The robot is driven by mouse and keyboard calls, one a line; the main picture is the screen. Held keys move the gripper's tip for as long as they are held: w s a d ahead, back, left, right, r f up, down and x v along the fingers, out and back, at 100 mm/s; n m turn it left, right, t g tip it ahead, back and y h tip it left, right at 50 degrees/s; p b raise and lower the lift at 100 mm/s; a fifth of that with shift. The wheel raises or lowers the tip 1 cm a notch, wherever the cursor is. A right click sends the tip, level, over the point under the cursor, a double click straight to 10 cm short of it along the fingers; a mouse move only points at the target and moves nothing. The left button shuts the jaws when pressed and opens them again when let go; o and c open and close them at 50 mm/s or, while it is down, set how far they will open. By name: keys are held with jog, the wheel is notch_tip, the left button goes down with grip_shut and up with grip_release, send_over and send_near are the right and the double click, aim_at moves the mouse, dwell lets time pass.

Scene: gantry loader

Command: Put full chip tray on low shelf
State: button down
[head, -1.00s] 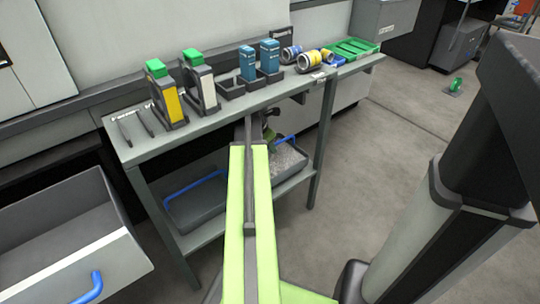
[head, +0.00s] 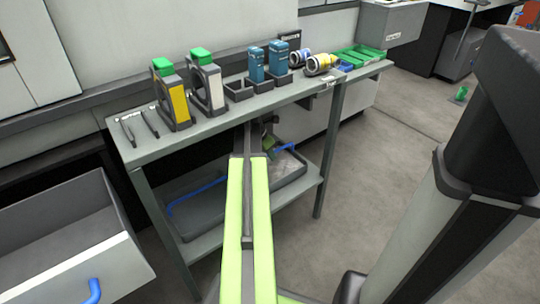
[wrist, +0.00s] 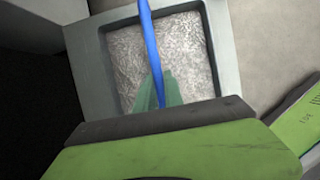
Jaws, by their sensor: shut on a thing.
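The full chip tray (head: 296,176) is a grey tray of silvery chips with a blue handle. In the head view it is at the right part of the low shelf (head: 303,191); whether it rests on it or hangs just above, I cannot tell. My gripper (head: 270,142) is shut on the tray's blue handle, partly hidden behind my arm. In the wrist view the handle (wrist: 151,45) runs up from between the green fingers (wrist: 160,92), over the chips inside the tray rim (wrist: 222,45).
Another grey tray with a blue handle (head: 197,192) is on the low shelf to the left. The bench top (head: 215,128) above holds bottles, holders, cans and green bins (head: 365,54). An open drawer (head: 75,245) stands at left.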

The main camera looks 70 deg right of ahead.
jog(key=shift+f, duration=0.1)
jog(key=c, duration=1.5)
grip_release()
jog(key=shift+o, duration=0.2)
jog(key=shift+r+p, duration=0.3)
jog(key=shift+r, duration=0.15)
jog(key=p+v, duration=0.5)
jog(key=v, duration=0.1)
jog(key=shift+w+a+f+b, duration=0.25)
jog(key=shift+w+a+f, duration=0.1)
jog(key=shift+a, duration=0.25)
jog(key=shift+w+a+f+b, duration=0.2)
jog(key=shift+w+a+f, duration=0.15)
jog(key=shift+a, duration=0.25)
jog(key=w+a, duration=0.5)
jog(key=a, duration=0.2)
jog(key=shift+a, duration=0.25)
